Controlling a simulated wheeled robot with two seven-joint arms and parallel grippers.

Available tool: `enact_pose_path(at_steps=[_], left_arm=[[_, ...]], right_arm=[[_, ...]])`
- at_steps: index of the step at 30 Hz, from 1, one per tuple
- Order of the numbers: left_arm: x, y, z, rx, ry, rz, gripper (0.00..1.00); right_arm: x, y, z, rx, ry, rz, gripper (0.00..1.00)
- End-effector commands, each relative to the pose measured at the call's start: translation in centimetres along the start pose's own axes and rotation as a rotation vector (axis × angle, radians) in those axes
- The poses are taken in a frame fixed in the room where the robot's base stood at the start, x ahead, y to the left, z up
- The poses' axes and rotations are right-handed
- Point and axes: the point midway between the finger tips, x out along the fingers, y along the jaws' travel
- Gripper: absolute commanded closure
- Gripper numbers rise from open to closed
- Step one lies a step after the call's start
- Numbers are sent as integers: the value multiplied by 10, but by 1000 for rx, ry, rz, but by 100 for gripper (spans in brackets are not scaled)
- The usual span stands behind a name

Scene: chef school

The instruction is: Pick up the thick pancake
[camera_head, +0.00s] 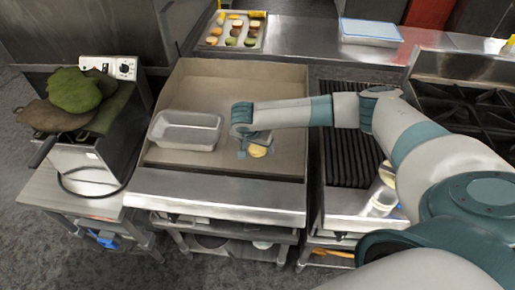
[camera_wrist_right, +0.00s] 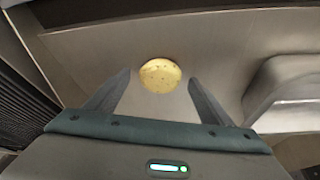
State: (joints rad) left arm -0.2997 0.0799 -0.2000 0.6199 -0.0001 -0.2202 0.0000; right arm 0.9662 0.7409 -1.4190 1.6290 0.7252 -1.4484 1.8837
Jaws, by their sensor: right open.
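The thick pancake (camera_head: 257,151) is a small, round, pale yellow disc on the flat metal griddle (camera_head: 275,170). In the right wrist view the pancake (camera_wrist_right: 160,75) lies just past the fingertips, roughly midway between them. My right gripper (camera_head: 243,151) is over the griddle next to the pancake and partly covers its left edge in the head view. In the wrist view the two fingers of the right gripper (camera_wrist_right: 158,84) are spread with nothing between them. My left gripper is not in view.
A clear rectangular container (camera_head: 186,131) stands on the griddle left of my gripper. A ribbed grill (camera_head: 352,150) is to the right. A tray (camera_head: 213,42) of colourful items is behind. A fryer with oven mitts (camera_head: 74,92) stands at the left.

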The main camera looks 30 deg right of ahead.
Motion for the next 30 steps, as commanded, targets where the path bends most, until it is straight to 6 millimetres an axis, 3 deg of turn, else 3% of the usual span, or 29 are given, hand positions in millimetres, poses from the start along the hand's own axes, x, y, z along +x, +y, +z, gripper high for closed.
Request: enact_pose_path(at_steps=[9, 14, 17, 30], left_arm=[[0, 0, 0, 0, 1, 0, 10], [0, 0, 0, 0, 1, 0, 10], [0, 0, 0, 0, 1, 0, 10], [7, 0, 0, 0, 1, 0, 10]], right_arm=[[0, 0, 0, 0, 0, 0, 25], [0, 0, 0, 0, 0, 0, 64], [0, 0, 0, 0, 0, 0, 73], [-9, 0, -4, 1, 0, -1, 73]])
